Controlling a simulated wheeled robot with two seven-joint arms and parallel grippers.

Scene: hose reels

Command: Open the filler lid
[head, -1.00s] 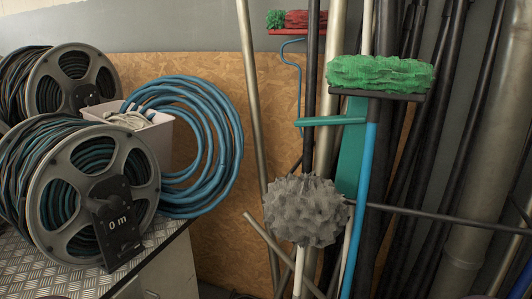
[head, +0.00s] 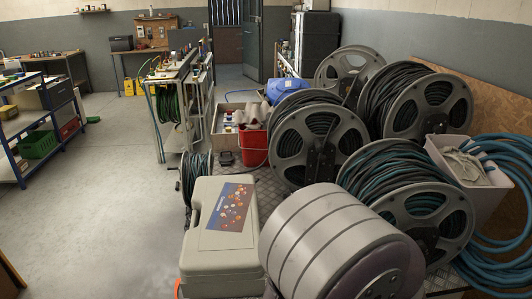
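I cannot make out a filler lid in the head view. Neither of my grippers is in view.
Several hose reels (head: 318,140) stand on a metal chequer-plate top at the right. A beige case (head: 215,262) and a grey banded drum (head: 322,240) are closest. Behind are a red bucket (head: 254,146) and a shelf trolley (head: 182,100). The concrete floor (head: 95,215) at left is clear.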

